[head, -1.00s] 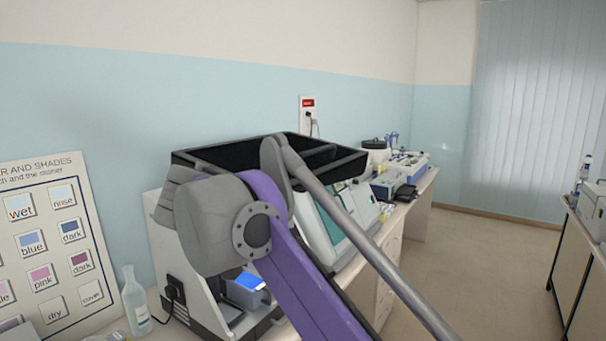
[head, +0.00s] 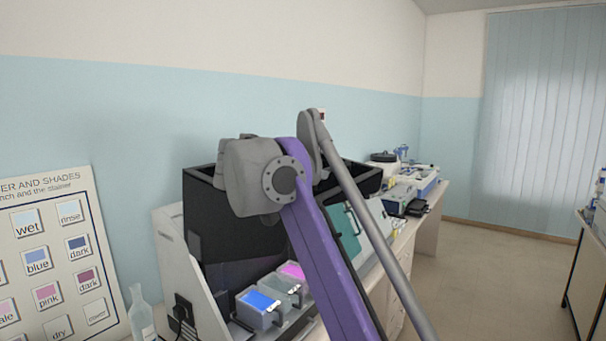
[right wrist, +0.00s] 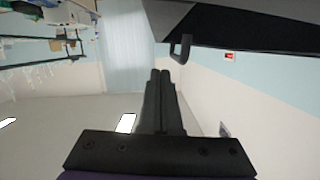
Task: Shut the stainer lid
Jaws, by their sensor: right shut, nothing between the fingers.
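The stainer's dark lid (head: 225,232) stands raised above the stainer (head: 180,262), with black walls around a hollow top. Blue and pink stain jars show below it. My right arm crosses in front and hides part of the lid. My right gripper is hidden in the head view. In the right wrist view my right gripper (right wrist: 160,75) is shut and empty, its fingertips a little below and left of a black hooked handle (right wrist: 182,48) by a dark panel edge, apparently the lid's. I see a gap between them. My left gripper is not in view.
A sign with colour squares (head: 50,255) and a clear bottle (head: 141,315) stand left of the stainer. A teal-fronted device (head: 345,232) and other instruments (head: 408,190) stand further along the bench. The floor (head: 480,275) to the right is open.

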